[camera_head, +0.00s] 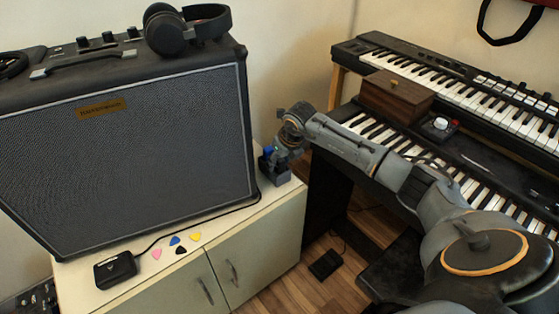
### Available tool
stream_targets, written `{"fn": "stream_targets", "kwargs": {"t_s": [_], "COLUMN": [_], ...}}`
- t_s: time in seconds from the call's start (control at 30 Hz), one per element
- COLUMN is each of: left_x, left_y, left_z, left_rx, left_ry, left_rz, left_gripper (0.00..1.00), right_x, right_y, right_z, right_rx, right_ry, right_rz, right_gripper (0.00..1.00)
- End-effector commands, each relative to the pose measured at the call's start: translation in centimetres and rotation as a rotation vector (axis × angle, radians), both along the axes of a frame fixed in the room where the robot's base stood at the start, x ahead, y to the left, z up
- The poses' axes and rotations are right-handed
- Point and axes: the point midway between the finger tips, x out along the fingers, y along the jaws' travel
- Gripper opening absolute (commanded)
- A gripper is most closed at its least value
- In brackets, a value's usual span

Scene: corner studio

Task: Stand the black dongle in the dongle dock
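My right gripper (274,158) reaches in from the right and points down at the far right corner of the cabinet top. Its fingers are small and dark here, so I cannot tell whether they are open or shut, or whether they hold anything. A dark block (274,173), which looks like the dongle dock, sits right below it on the cabinet corner. A small blue piece (267,152) shows at the gripper's left side. I cannot make out the black dongle; it may be hidden by the gripper. My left gripper is not in view.
A large amplifier (130,150) with headphones (186,28) on top fills the left of the cabinet (225,231). A black box (115,270) with a cable and several picks (176,240) lie in front. Keyboards (450,90) and a wooden box (396,96) stand at right.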

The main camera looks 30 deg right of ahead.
Motion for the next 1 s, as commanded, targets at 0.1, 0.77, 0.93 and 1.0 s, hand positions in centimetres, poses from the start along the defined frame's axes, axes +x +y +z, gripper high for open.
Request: {"fn": "stream_targets", "kwargs": {"t_s": [0.1, 0.77, 0.93, 1.0], "left_x": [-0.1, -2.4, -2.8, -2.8], "left_y": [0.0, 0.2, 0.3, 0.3], "left_z": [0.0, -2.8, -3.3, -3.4], "left_rx": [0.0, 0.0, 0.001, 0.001], "left_ry": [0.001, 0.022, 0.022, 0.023], "left_rz": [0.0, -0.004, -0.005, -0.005], "left_gripper": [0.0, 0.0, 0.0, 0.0], "right_x": [0.0, -3.1, -4.1, -4.4], "right_y": [0.0, -0.2, -0.2, -0.1], "right_z": [0.0, 8.1, 10.4, 10.9], "right_rx": [0.0, -0.002, -0.001, -0.001], "right_ry": [0.0, -0.004, 0.0, -0.001], "right_rz": [0.0, 0.0, 0.001, 0.001], "right_gripper": [0.46, 0.46, 0.46, 0.46]}}
